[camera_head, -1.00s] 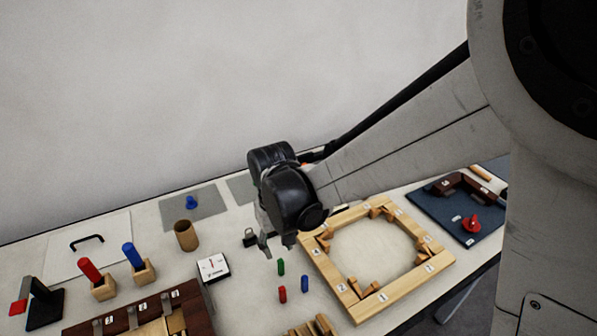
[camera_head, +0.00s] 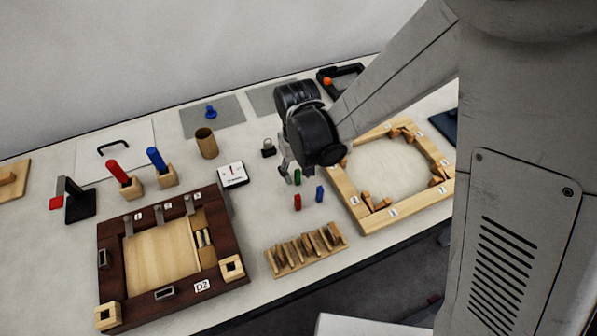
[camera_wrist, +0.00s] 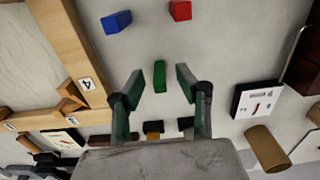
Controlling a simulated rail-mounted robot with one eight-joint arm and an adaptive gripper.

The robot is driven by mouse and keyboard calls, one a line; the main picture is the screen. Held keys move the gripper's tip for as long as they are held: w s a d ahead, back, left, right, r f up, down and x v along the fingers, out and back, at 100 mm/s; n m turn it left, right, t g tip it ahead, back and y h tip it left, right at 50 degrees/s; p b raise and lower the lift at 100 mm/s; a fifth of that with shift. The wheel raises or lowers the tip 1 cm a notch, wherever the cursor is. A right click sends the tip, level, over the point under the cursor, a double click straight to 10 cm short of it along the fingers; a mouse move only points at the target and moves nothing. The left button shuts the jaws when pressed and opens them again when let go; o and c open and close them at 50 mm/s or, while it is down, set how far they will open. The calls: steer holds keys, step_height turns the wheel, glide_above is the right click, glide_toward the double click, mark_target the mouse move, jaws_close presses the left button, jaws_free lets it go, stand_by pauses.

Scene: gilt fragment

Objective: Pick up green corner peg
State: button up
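The green corner peg (camera_head: 297,177) stands upright on the pale table, left of the wooden frame. In the wrist view the green peg (camera_wrist: 160,76) shows between the two fingertips, with space on both sides. My gripper (camera_head: 291,178) is open and empty, just beside the peg in the head view. Its open fingers (camera_wrist: 159,82) also show in the wrist view. I cannot tell exactly how high the tips are above the table.
A red peg (camera_head: 297,202) and a blue peg (camera_head: 320,194) stand close by. The octagonal wooden frame (camera_head: 383,217) lies to the right, a slotted wooden rack (camera_head: 306,251) in front. A white dial box (camera_head: 232,174) and a brown cylinder (camera_head: 207,144) are to the left.

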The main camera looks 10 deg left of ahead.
steer(key=c, duration=0.8)
